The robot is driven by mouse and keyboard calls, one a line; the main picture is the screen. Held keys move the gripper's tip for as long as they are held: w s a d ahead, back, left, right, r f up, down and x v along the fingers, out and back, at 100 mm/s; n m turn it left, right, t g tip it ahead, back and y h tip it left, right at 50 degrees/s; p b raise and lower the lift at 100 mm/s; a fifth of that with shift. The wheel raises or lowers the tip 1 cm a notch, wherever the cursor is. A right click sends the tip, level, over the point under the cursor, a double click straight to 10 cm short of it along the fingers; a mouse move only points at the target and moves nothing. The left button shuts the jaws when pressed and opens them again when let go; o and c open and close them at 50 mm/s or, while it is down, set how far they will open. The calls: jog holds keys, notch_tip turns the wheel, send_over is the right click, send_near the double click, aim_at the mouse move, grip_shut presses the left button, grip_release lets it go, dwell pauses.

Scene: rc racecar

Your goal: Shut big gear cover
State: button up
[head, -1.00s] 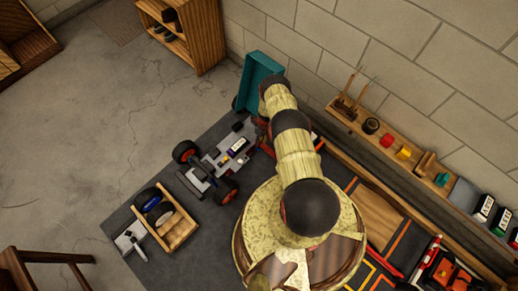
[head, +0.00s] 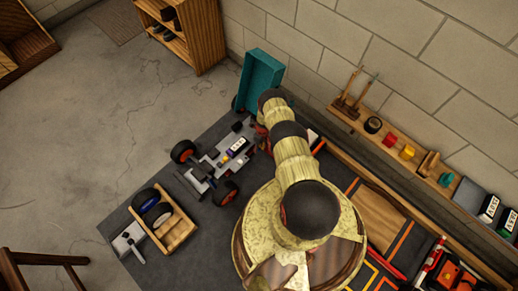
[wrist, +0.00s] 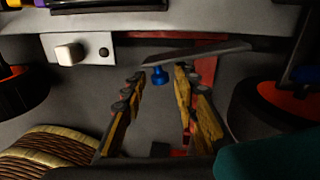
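In the wrist view my gripper (wrist: 160,84) is open, its two yellow-and-black fingers apart. A small blue knob (wrist: 158,75) shows between and just beyond the fingertips; contact cannot be told. A flat dark grey plate (wrist: 205,55) lies tilted above the knob and may be the gear cover. A red part (wrist: 207,70) shows behind the plate. In the head view the car chassis (head: 225,158) stands on the dark mat, with my arm reaching to its far right end. There the arm hides my gripper and any cover.
Black tyres with orange-red hubs flank the gripper, one at left (wrist: 15,90) and one at right (wrist: 270,100). A wooden tray of wheels (head: 178,232) sits on the mat left of my base. A wooden rail runs along the wall.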

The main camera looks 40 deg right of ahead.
jog(key=c, duration=0.6)
grip_shut()
